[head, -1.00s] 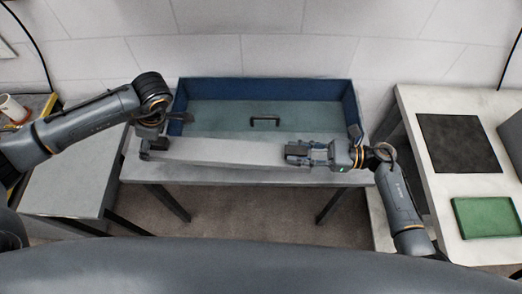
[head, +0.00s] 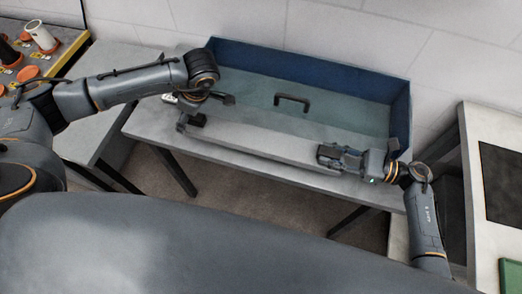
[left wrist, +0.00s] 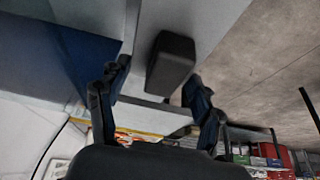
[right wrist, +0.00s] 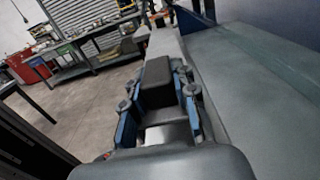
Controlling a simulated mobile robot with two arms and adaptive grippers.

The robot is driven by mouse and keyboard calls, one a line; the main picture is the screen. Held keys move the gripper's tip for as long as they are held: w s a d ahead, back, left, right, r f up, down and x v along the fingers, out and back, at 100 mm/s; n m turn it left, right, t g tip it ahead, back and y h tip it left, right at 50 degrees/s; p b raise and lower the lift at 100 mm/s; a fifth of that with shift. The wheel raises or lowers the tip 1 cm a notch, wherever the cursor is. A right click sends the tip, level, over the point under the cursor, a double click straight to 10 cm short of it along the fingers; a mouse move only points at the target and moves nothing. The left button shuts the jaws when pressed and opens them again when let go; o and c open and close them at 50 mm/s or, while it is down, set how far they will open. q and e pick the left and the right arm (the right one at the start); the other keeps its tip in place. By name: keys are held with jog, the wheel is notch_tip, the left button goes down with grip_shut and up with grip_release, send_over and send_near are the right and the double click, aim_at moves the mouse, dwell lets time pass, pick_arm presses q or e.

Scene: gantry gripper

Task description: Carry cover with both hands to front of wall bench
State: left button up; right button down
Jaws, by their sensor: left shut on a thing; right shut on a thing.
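The cover (head: 265,143) shows in the head view as a long light-grey piece along the front of the bench, with dark grip blocks at its ends. My left gripper (head: 207,110) is shut at its left end, with a dark block (left wrist: 171,62) between its fingers in the left wrist view. My right gripper (head: 340,158) is shut at the right end, with another dark block (right wrist: 157,82) between its fingers in the right wrist view. The wall bench (head: 150,119) is grey and stands against the wall. I cannot tell if the cover touches it.
A blue-walled tray area (head: 300,67) with a black handle (head: 292,100) lies behind the cover. A light table (head: 470,160) with a black mat (head: 503,180) and green tray (head: 511,275) stands right. Floor shows under the bench.

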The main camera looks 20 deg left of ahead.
pick_arm(q)
jog(key=shift+r+p, duration=0.3)
jog(key=shift+r, duration=0.15)
pick_arm(e)
jog(key=shift+r, duration=0.45)
pick_arm(q)
jog(key=shift+f, duration=0.1)
pick_arm(e)
jog(key=shift+d+f, duration=0.1)
pick_arm(q)
jog(key=shift+f+b, duration=0.2)
jog(key=shift+b, duration=0.15)
pick_arm(e)
jog(key=shift+f, duration=0.2)
